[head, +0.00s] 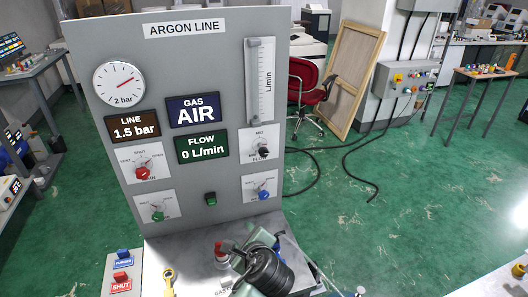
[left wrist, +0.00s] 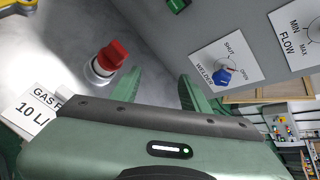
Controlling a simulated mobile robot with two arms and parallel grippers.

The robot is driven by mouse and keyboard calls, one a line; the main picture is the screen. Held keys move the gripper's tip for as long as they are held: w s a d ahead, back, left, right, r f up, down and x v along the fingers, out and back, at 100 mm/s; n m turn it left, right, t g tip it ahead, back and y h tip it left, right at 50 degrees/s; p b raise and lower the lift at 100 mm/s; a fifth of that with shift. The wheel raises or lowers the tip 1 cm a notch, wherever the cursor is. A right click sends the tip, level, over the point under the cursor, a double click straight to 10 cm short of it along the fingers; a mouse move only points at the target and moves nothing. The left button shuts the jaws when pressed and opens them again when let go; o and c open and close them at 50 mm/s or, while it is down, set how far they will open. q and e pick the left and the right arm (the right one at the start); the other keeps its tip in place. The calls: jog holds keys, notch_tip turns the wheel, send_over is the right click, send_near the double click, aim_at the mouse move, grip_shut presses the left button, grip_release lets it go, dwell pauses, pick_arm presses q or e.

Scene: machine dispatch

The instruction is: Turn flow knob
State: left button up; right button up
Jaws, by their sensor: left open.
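The grey ARGON LINE panel (head: 215,110) stands upright in front of me. Its flow knob (head: 263,151) is a dark knob on a white MIN–MAX plate, right of the FLOW display (head: 202,147), which reads 0 L/min. In the left wrist view the flow knob (left wrist: 315,32) is partly cut off at the right edge. My left gripper (head: 242,250) is low in front of the panel, below the flow knob and apart from it. Its green fingers (left wrist: 158,85) are spread with nothing between them. My right gripper is not in view.
A red-topped fitting (left wrist: 110,57) stands on the metal shelf close to my left fingers. A blue WELDER knob (left wrist: 222,75) sits on the panel below the flow knob. A red knob (head: 142,173) and a green knob (head: 157,215) are at the panel's left.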

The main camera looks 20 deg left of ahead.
pick_arm(q)
jog(key=w+d+r+m+t+y, duration=0.3)
jog(key=w+r+m, duration=0.35)
jog(key=r, duration=0.25)
jog(key=m+t+y, duration=0.1)
jog(key=m+t, duration=0.1)
jog(key=m, duration=0.3)
send_near(265, 153)
jog(key=x, duration=0.4)
jog(key=p+x, duration=0.2)
jog(key=x, duration=0.4)
jog(key=shift+w+a+f+p, duration=0.1)
jog(key=shift+w+a+p, duration=0.25)
jog(key=shift+w, duration=0.05)
grip_shut()
